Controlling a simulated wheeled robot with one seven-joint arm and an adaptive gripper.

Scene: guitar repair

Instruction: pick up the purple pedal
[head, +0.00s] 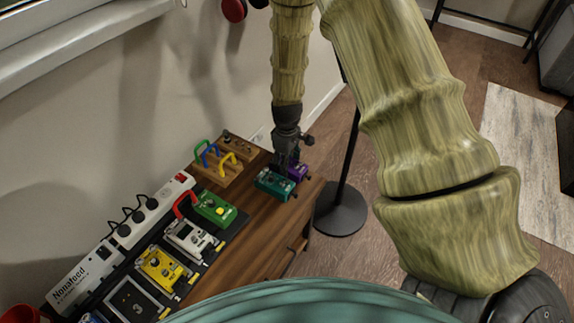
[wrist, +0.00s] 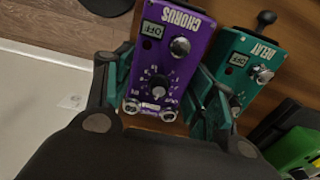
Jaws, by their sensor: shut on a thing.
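The purple pedal (wrist: 163,70), marked CHORUS, lies between the two fingers of my gripper (wrist: 157,98) in the wrist view. The fingers are shut on its sides, one on each side. In the head view the purple pedal (head: 298,171) shows partly behind my gripper (head: 288,160), near the far right corner of the wooden cabinet top. Whether it is lifted off the wood I cannot tell.
A teal DELAY pedal (wrist: 249,65) stands close beside my right finger; it also shows in the head view (head: 272,184). A green pedal (head: 215,208), a white pedal (head: 192,239) and a yellow pedal (head: 163,268) line the board. A black round stand base (head: 341,220) is on the floor at right.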

